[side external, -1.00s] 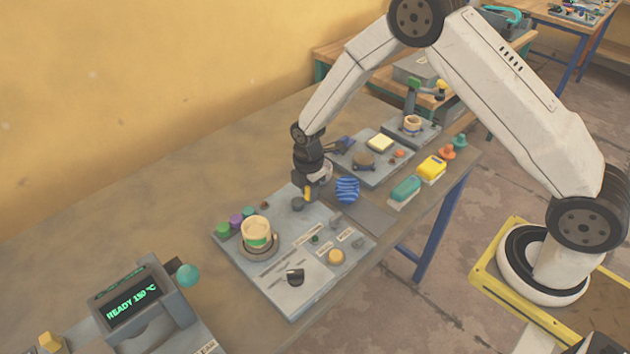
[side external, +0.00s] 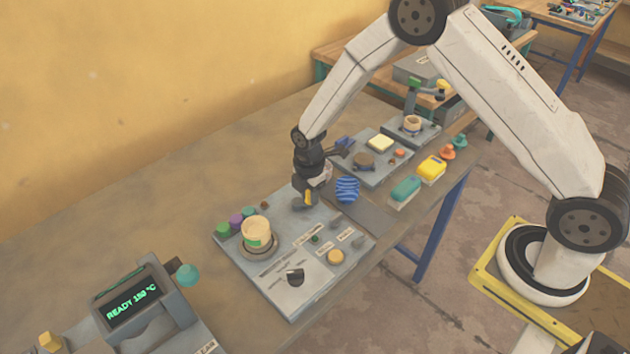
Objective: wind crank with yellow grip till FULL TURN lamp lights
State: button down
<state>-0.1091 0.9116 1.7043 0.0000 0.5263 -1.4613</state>
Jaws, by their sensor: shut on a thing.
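My gripper (side external: 308,190) points down at the back right corner of the grey panel and is shut on the crank's yellow grip (side external: 308,197). Only a small part of the yellow shows between the fingers. The crank's grey hub (side external: 298,204) shows just left of and below the grip; the crank arm is mostly hidden by my gripper. The grey panel (side external: 290,290) carries small labels, too small to read here. A small dark green lamp (side external: 314,239) sits near its middle and looks unlit. I cannot tell which lamp is FULL TURN.
A cream cup (side external: 256,230) stands on the panel's left part, with green and purple knobs behind it. A black knob (side external: 295,276) and an orange button (side external: 336,256) are at the front. A READY display (side external: 133,300) stands at lower left.

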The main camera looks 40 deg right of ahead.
jog(key=shift+a, duration=0.1)
jog(key=shift+s+a, duration=0.2)
jog(key=shift+a, duration=0.2)
jog(key=shift+a+r, duration=0.1)
jog(key=shift+a, duration=0.05)
